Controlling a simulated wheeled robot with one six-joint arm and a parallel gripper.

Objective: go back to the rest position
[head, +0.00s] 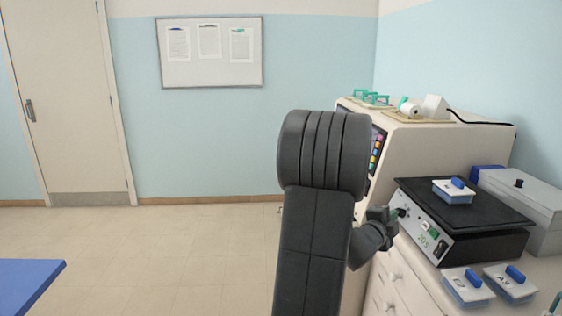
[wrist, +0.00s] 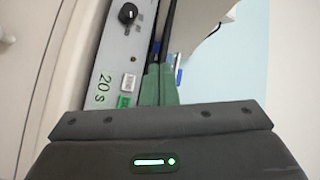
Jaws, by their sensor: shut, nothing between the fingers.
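My arm stands up in the middle of the head view, folded over at its top. My gripper shows in the wrist view (wrist: 158,86) as two green fingers pressed together, with nothing between them. In the head view the wrist end is partly hidden behind my arm, close to the front of a black-topped device (head: 465,215) with a knob and a "20 s" label. The device's front panel (wrist: 118,60) also shows in the wrist view, left of the fingers. I cannot tell the exact gap between the fingers and the device.
A grey box (head: 525,205) is behind right. A blue surface (head: 25,285) is lower left; floor between is clear.

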